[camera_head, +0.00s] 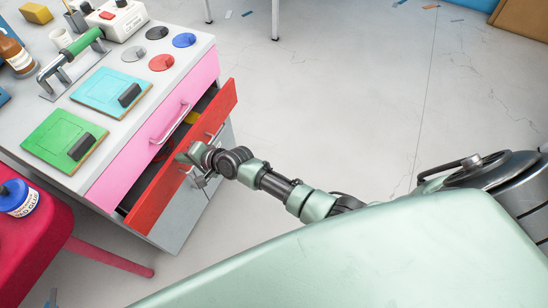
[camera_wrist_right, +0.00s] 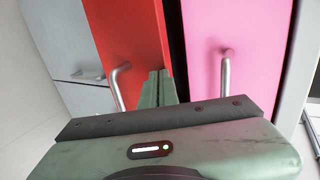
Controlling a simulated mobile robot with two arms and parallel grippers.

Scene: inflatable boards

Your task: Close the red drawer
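The red drawer (camera_head: 150,207) is pulled part way out of the grey cabinet, below the pink drawer (camera_head: 128,168). Its open top shows a dark inside with a yellow thing (camera_head: 191,118) in it. My right gripper (camera_head: 186,156) is at the red drawer's front, near its top edge and handle. In the right wrist view the two fingers (camera_wrist_right: 158,88) are together, beside the red drawer's metal handle (camera_wrist_right: 120,86) and not around it. Whether they touch the red front (camera_wrist_right: 130,35) I cannot tell. My left gripper is out of view.
The cabinet top (camera_head: 125,62) holds a green board (camera_head: 55,134), a blue board (camera_head: 103,88) and several coloured discs. A red stool or chair (camera_head: 50,235) stands at the lower left. The floor (camera_head: 330,100) right of the drawer is clear.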

